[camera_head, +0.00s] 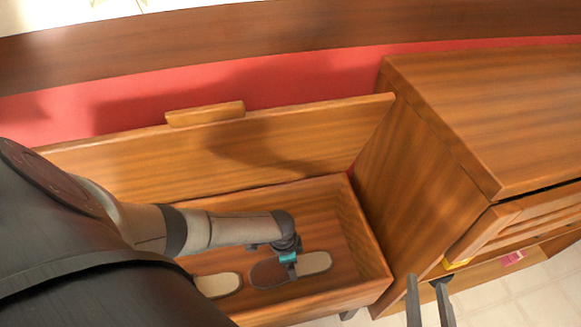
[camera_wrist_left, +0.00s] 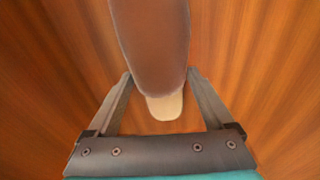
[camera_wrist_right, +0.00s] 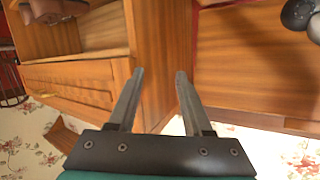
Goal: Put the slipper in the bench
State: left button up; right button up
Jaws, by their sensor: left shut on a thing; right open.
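The bench (camera_head: 376,285) is an open wooden box with its lid (camera_head: 120,158) raised at the back. My left gripper (camera_head: 287,256) reaches down inside it and is shut on a slipper (camera_head: 314,263) with a dark brown strap and cream sole. In the left wrist view this slipper (camera_wrist_left: 150,35) lies between the fingers, over bare wood. Whether it touches the bench floor I cannot tell. A second slipper (camera_head: 220,284) lies in the bench to the left, partly hidden by my arm. My right gripper (camera_head: 426,283) is open and empty, outside the bench at lower right.
A wooden cabinet (camera_head: 480,110) stands right beside the bench, with shelves holding small pink (camera_head: 514,257) and yellow (camera_head: 456,264) items. A red wall band (camera_head: 300,75) runs behind the lid. Pale floor (camera_head: 530,298) shows at lower right.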

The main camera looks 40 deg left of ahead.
pick_arm(q)
jog(key=shift+f, duration=0.2)
jog(key=o, duration=1.2)
jog(key=shift+r, duration=0.2)
